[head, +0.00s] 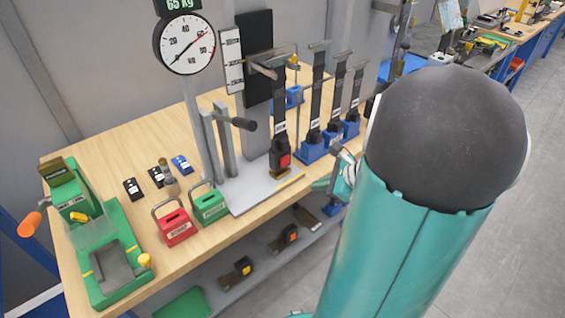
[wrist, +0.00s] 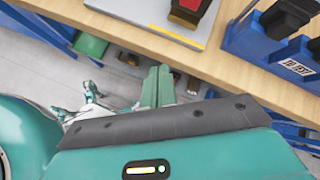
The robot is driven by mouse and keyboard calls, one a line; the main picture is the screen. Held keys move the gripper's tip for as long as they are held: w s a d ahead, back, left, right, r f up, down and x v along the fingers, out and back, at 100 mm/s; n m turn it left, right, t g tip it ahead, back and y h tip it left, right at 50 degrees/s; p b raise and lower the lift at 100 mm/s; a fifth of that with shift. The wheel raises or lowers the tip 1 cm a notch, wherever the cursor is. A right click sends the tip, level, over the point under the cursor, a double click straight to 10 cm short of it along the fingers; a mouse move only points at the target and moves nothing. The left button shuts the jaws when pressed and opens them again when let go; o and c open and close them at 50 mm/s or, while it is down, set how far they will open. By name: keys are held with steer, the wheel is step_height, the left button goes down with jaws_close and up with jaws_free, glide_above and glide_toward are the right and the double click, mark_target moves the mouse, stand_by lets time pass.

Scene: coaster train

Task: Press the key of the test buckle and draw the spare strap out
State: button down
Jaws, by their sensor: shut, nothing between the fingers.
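The test buckle (head: 283,158) is a dark block with a red key, standing on a grey plate at the table's front edge. A black strap (head: 279,115) with a pale label rises upright from it to a metal bar; I take this as the spare strap. In the wrist view the buckle (wrist: 190,10) shows its red part at the top edge, partly cut off. My gripper (wrist: 157,76) is shut and empty, its two green fingers together below the table edge in the picture, apart from the buckle. In the head view my arm hides much of the right side.
Blue blocks (head: 312,150) holding more upright straps stand right of the buckle. Left are a dial gauge (head: 187,44), red (head: 174,228) and green (head: 209,206) boxes with handles, and a green fixture (head: 115,270). A lower shelf (head: 262,258) holds buckles.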

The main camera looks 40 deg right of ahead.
glide_toward(285, 166)
steer(key=shift+s+a+f+x, duration=0.1)
steer(key=shift+s+x, duration=0.05)
steer(key=shift+x, duration=0.7)
steer(key=shift+s+a+f+x, duration=0.1)
steer(key=shift+s+f+x, duration=0.05)
steer(key=shift+x, duration=0.7)
steer(key=shift+s+f+x, duration=0.1)
steer(key=shift+s+x, duration=0.05)
steer(key=shift+x, duration=0.75)
steer(key=shift+w, duration=0.1)
steer(key=shift+w, duration=0.3)
steer(key=shift+w, duration=0.5)
stand_by(0.7)
steer(key=shift+s, duration=0.9)
